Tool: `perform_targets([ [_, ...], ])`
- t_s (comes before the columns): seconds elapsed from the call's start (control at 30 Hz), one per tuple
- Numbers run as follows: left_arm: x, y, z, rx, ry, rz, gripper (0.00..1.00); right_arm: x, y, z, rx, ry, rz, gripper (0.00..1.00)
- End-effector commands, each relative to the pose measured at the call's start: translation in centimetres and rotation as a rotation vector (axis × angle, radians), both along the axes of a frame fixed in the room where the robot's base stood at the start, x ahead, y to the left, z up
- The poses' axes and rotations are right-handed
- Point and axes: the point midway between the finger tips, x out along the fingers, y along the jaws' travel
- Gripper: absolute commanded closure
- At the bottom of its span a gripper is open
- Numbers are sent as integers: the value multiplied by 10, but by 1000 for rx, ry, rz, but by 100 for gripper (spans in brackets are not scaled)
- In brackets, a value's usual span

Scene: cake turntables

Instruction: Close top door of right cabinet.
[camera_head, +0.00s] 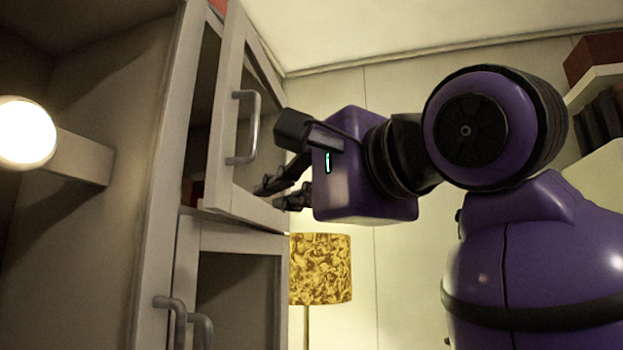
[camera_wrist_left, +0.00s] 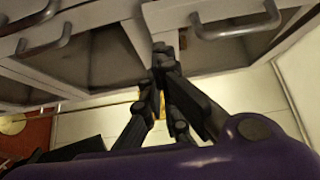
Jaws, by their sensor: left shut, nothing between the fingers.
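The top door (camera_head: 226,188) of the pale wooden cabinet stands partly open in the head view, with a dark gap to the cabinet frame (camera_head: 158,160) on its left. Its grey bar handle (camera_head: 246,128) is on its face. My left gripper (camera_head: 273,194), on the purple arm, is shut and empty at the lower right part of this door. Whether the fingers touch the door is unclear. In the left wrist view the shut fingertips (camera_wrist_left: 165,58) are close to a pale door edge, with a handle (camera_wrist_left: 236,22) at upper right. My right gripper is out of view.
Below the open door is a lower door (camera_head: 236,236) with grey handles (camera_head: 201,330) beside it. A patterned yellow lamp (camera_head: 320,268) stands behind. A lit round lamp (camera_head: 26,133) is at the left. Shelves (camera_head: 595,85) with books are at the far right.

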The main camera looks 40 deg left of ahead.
Motion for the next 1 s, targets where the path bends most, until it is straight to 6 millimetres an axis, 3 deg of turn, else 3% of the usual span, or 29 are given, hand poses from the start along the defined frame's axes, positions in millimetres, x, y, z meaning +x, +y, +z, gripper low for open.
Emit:
perform_targets([
  [0.1,6,24,2,-1,-2,4,100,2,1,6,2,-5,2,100],
  [0.3,-7,49,3,1,-4,3,100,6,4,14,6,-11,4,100],
  [0.83,-10,58,0,1,1,1,100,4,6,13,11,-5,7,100],
  [1.0,-21,75,2,-1,-4,1,100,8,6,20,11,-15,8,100],
])
